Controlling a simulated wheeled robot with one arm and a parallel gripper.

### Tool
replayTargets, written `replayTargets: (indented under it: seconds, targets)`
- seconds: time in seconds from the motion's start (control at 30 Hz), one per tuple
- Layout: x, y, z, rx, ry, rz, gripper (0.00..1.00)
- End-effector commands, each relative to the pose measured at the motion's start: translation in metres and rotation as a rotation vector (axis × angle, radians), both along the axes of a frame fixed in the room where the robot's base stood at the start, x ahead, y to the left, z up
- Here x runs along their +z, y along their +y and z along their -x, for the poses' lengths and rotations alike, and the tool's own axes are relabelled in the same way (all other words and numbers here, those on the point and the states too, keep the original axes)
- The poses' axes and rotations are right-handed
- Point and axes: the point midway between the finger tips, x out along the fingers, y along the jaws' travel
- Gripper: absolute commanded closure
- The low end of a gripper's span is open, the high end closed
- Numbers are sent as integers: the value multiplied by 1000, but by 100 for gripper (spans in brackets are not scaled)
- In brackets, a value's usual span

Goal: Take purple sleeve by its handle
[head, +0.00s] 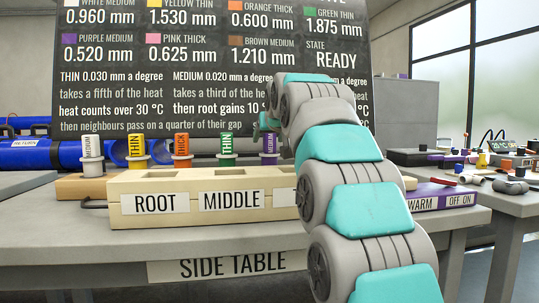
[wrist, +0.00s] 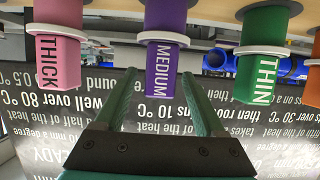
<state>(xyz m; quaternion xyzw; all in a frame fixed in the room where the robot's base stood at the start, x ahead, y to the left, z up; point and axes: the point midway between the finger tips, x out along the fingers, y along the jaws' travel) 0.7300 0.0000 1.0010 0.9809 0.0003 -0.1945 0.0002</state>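The purple sleeve (head: 270,145) stands in the row behind the cream block, its handle marked MEDIUM, partly hidden by my arm in the head view. In the wrist view, which is upside down, the purple sleeve (wrist: 165,60) hangs in the middle with a pale collar around it. My gripper (wrist: 160,78) is open, with its two green fingers on either side of the purple handle. Gaps show beside the handle; I cannot tell how deep it sits between the fingers. The gripper's fingers are not clear in the head view.
A green THIN sleeve (wrist: 262,55) and a pink THICK sleeve (wrist: 58,50) flank the purple one closely. Orange (head: 181,145), yellow (head: 136,145) and white (head: 92,147) sleeves stand further left. The cream ROOT/MIDDLE block (head: 200,185) lies in front. A dark board (head: 210,60) rises behind.

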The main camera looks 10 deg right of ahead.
Motion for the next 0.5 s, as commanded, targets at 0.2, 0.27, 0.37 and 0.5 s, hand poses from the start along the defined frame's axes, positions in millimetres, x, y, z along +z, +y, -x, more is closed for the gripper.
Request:
replayTargets:
  seconds: [0.2,0.27,0.37,0.5]
  targets:
    - [0,0,0,0,1,0,54]
    - [0,0,0,0,1,0,61]
    - [0,0,0,0,1,0,72]
    - [-1,0,0,0,1,0,88]
